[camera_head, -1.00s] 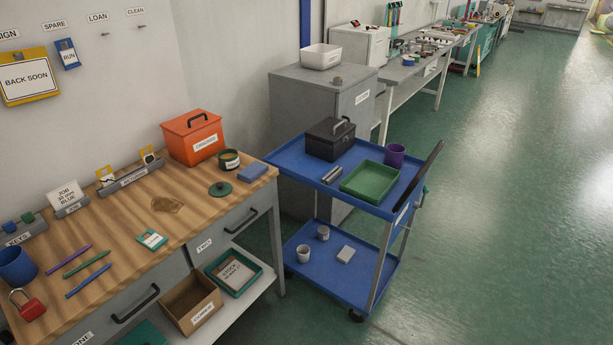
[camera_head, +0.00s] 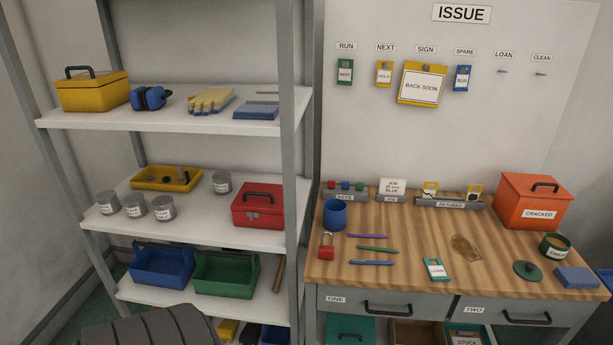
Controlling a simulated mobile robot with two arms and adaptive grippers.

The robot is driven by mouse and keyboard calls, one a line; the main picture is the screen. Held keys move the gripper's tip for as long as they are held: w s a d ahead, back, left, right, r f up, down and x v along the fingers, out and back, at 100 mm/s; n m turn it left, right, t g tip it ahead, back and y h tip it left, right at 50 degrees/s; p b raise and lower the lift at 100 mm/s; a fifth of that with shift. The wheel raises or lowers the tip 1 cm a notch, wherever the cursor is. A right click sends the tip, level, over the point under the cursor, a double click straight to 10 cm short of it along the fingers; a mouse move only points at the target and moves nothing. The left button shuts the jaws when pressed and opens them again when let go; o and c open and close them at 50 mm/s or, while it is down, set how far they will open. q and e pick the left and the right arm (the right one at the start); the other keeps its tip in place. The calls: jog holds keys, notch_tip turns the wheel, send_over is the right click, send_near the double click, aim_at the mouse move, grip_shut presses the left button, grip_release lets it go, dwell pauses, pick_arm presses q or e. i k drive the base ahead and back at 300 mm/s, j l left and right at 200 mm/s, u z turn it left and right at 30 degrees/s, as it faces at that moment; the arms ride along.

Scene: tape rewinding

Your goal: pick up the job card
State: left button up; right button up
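The job card (camera_head: 392,186) is a white card with dark print reading "JOB" and "BLUE". It stands upright in a small grey holder (camera_head: 391,199) labelled "JOB" at the back of the wooden bench (camera_head: 410,240). The finer print on the card is too small to read surely. Neither of my grippers shows in the head view.
The grey "KEYS" holder (camera_head: 345,197) stands left of the card, and another grey holder (camera_head: 450,204) stands right. A blue cup (camera_head: 335,213), red padlock (camera_head: 326,247), several pens and an orange box (camera_head: 533,202) are on the bench. A loaded shelf unit (camera_head: 180,121) stands left.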

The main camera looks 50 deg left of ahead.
aim_at(396, 186)
jog(key=u, duration=1.15)
jog(key=l+z, duration=0.25)
jog(key=l, duration=0.75)
